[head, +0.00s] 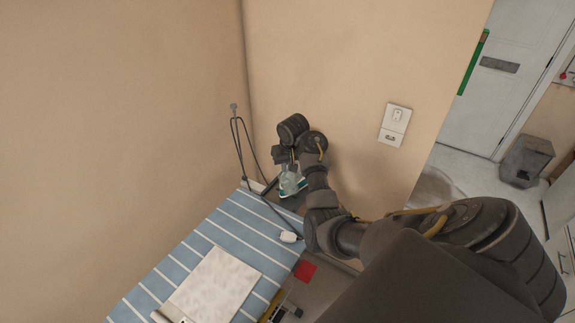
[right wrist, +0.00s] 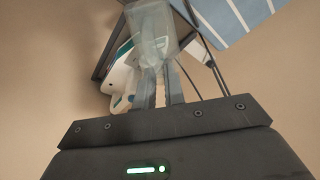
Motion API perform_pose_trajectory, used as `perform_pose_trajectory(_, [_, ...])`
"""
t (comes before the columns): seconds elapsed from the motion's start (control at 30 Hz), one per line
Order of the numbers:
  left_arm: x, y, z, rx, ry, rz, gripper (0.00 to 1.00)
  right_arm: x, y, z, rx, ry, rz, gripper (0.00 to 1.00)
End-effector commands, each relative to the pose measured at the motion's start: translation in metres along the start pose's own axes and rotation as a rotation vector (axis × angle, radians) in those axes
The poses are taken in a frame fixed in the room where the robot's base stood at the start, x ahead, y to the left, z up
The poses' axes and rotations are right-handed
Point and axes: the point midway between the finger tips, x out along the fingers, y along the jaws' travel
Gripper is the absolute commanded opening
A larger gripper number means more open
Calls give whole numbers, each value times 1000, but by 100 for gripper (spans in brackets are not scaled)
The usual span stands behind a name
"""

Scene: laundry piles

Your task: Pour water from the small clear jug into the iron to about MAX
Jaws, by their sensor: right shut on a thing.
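The small clear jug (right wrist: 153,36) is between the fingertips of my right gripper (right wrist: 160,88) in the right wrist view. The gripper is shut on it. The white and teal iron (right wrist: 119,80) is just beyond and beside the jug in that view. In the head view the iron (head: 293,188) is at the far end of the ironing board, with my right gripper (head: 285,164) close above it. The jug's tilt, its water level and the iron's filling opening and MAX mark cannot be made out. My left gripper is not in view.
The ironing board (head: 205,237) has a blue striped cover with a pale folded cloth (head: 214,284) on it. Walls stand close behind the iron.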

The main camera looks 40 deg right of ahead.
Motion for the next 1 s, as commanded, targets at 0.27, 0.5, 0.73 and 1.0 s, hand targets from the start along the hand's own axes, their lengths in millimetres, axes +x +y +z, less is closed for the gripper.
perform_pose_trajectory(0.27, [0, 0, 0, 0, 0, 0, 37, -1, 0, -4, 0, -29, 0, 0])
perform_pose_trajectory(0.5, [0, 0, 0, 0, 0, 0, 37, -1, 0, -4, 1, -44, 0, 0])
perform_pose_trajectory(0.73, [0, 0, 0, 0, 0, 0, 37, -1, 0, -4, 1, -45, 0, 0])
perform_pose_trajectory(1.0, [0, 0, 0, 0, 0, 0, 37, -1, 0, -4, 1, -44, 0, 0])
